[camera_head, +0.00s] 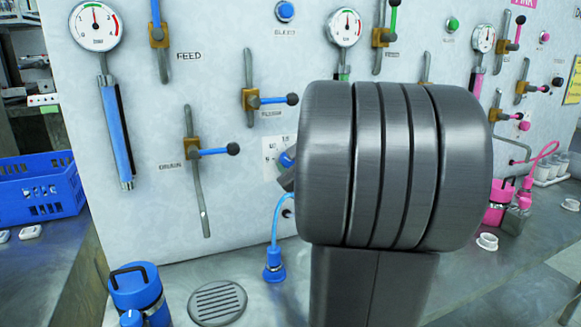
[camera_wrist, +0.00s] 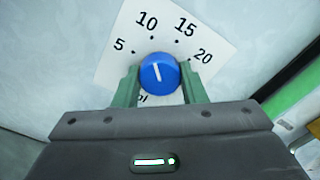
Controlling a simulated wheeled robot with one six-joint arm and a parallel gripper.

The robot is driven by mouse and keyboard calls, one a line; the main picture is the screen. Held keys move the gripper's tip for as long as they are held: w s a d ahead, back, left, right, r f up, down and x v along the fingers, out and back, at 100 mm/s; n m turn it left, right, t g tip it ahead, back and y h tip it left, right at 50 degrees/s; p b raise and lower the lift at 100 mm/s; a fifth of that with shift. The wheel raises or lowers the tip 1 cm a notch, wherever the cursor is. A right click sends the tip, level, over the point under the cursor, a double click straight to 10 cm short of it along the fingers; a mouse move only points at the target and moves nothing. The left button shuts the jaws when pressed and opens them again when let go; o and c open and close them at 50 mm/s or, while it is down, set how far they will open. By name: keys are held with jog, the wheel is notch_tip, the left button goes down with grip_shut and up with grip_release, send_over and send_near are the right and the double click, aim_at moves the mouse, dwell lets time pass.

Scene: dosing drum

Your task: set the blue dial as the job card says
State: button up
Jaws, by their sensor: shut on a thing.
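The blue dial (camera_wrist: 159,76) sits on a white scale plate (camera_wrist: 120,62) marked 5, 10, 15 and 20; the lower marks are mostly hidden. Its white line points up and slightly left, near the mark for 10. My gripper (camera_wrist: 158,73) is shut on the dial, one green finger on each side. In the head view the blue dial (camera_head: 287,159) shows only in part beside my dark arm, with a corner of its scale plate (camera_head: 270,152). A yellow sheet (camera_head: 574,82) at the right edge is cut off and unreadable; I cannot tell whether it is the job card.
The panel (camera_head: 140,210) carries gauges and levers, with a blue-handled lever (camera_head: 212,152) left of the dial. A blue hose (camera_head: 276,220) hangs below. A blue canister (camera_head: 137,290) and a round drain (camera_head: 217,303) are on the bench. Pink-marked parts are at right.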

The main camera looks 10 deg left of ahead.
jog(key=o, duration=1)
jog(key=v, duration=1.3)
jog(key=shift+s+d, duration=0.25)
jog(key=shift+s, duration=0.1)
jog(key=x, duration=1.4)
jog(key=shift+s, duration=0.1)
